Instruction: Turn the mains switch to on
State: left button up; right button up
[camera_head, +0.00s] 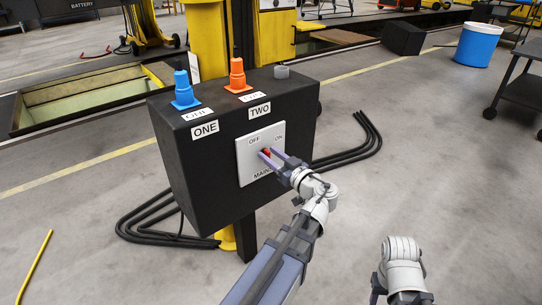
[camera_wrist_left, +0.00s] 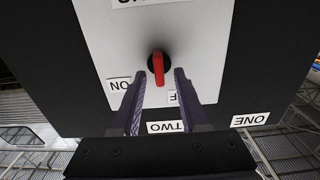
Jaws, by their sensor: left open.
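The mains switch is a red handle (camera_wrist_left: 159,70) on a black hub, set on a light grey plate (camera_head: 254,172) on the front of a black box. The plate reads OFF at upper left, ON at upper right and MAINS below. My left gripper (camera_head: 272,158) is open at the plate. In the left wrist view, which shows the plate upside down, its fingers (camera_wrist_left: 165,74) stand either side of the handle, with gaps visible. There the handle points down, between the ON label and the partly hidden OFF label. My right gripper is not in view.
The black box (camera_head: 180,170) has labels ONE and TWO and carries a blue cone-shaped control (camera_head: 184,92), an orange one (camera_head: 238,77) and a grey knob (camera_head: 281,72). Black cables (camera_head: 350,150) lie on the floor. The floor at right is mostly clear.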

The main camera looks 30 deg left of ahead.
pick_arm(q)
grip_shut()
dwell(0.3)
dwell(0.3)
